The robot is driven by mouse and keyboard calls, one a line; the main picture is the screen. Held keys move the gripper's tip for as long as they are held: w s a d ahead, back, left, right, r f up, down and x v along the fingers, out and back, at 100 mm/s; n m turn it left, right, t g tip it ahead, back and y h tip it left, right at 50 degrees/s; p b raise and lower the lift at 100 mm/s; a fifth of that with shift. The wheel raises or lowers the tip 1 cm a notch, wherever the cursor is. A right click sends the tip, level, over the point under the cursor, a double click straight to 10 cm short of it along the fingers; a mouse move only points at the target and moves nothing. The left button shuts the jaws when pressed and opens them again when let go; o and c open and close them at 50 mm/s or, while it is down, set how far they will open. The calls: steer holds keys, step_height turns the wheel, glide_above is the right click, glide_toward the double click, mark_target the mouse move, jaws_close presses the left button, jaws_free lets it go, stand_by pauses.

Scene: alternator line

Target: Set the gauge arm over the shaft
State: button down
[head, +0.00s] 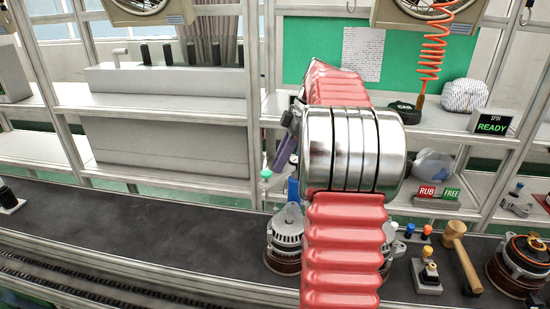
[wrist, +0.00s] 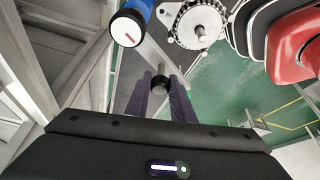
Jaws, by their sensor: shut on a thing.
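In the wrist view, the purple fingers of my gripper (wrist: 163,92) stand on either side of a black knob (wrist: 160,83) and are shut on it. In the head view, my gripper (head: 286,148) is partly hidden by my arm, above the alternator (head: 286,232). The knob is hidden there.
At right are a wooden mallet (head: 462,257), a small yellow-topped fixture (head: 428,272) and another alternator (head: 518,262). A RUB/FREE sign (head: 437,193) and a READY display (head: 492,123) stand on shelves behind.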

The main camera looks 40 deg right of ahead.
steer(key=s+n, duration=0.1)
steer(key=n+g, duration=0.1)
steer(key=shift+s+d+n, duration=0.25)
steer(key=shift+s+n, duration=0.15)
steer(key=shift+s+d+n+g+y, duration=0.25)
steer(key=shift+s+n, duration=0.25)
steer(key=shift+n, duration=0.4)
steer(key=shift+s+d+n+g+y, duration=0.15)
steer(key=shift+s+d+n+g, duration=0.3)
steer(key=shift+n, duration=0.45)
steer(key=shift+s+a, duration=0.1)
steer(key=c, duration=1.5)
jaws_free()
steer(key=shift+c, duration=0.2)
steer(key=v, duration=0.7)
steer(key=shift+r, duration=0.15)
